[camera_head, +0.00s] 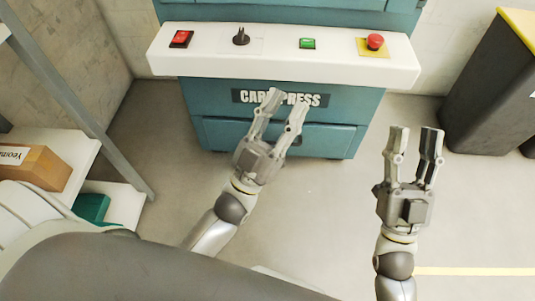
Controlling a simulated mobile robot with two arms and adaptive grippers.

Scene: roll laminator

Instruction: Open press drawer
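The press (345,100) is a teal machine with a white control panel (210,62) and a dark "CARD PRESS" label (310,99). Its lower front has a teal drawer panel (330,138), which looks closed. My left gripper (285,103) is open in front of the press, overlapping the label in the picture and hiding part of the lower front. Its fingers point toward the press, and I see nothing between them. I cannot tell whether it touches the press. My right gripper (415,135) is open and empty to the right of the press, fingers pointing forward.
The panel carries a red switch (181,39), a black knob (241,37), a green button (307,43) and a red emergency button (375,41). A shelf with a cardboard box (40,166) stands left. A dark bin (490,90) stands right. The floor between is clear.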

